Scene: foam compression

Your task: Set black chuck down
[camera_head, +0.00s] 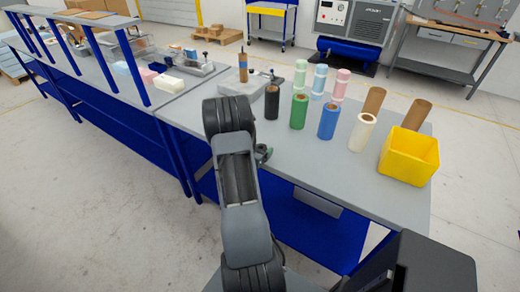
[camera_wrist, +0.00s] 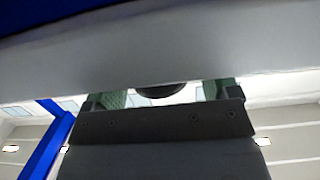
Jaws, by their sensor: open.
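A black cylinder (camera_head: 272,102), which may be the black chuck, stands upright on the grey table (camera_head: 200,121), at the left end of the front row of rolls. My gripper (camera_head: 263,153) is low at the table's front edge, apart from that cylinder and mostly hidden behind my arm. In the wrist view my gripper (camera_wrist: 165,93) shows two greenish fingers spread apart. A dark rounded shape (camera_wrist: 161,91) shows between them, partly covered by a grey slab-like surface; I cannot tell what it is.
Green (camera_head: 299,111), blue (camera_head: 329,121) and cream (camera_head: 362,132) rolls stand right of the black cylinder. Behind are pastel rolls and brown tubes (camera_head: 415,115). A yellow bin (camera_head: 407,157) stands at the right end. A grey block with a brown-topped post (camera_head: 243,68) is behind. The table's front strip is clear.

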